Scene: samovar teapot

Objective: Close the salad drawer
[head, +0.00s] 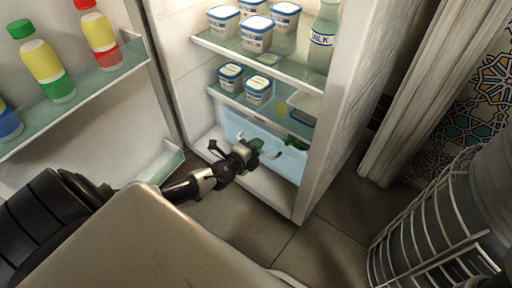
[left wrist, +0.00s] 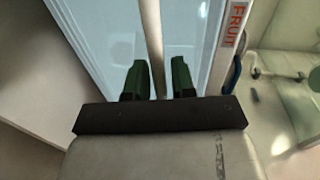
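The salad drawer (head: 236,125) is a pale blue translucent bin at the bottom of the open fridge, and it appears to stick out a little. Its pale bar handle (head: 271,155) is on the front. My left gripper (head: 254,147) is at this handle. In the left wrist view the two green fingers (left wrist: 159,78) stand either side of the handle bar (left wrist: 153,35), with a narrow gap visible, so they look open around it. The blue drawer front (left wrist: 105,35) lies behind them. My right gripper is not in view.
Glass shelves (head: 265,61) above hold several white tubs (head: 257,35) and a milk bottle (head: 323,40). The open fridge door (head: 95,110) with bottles (head: 45,62) is on the left. A red FRUIT label (left wrist: 236,25) shows beside the drawer front. A metal rack (head: 440,230) stands at right.

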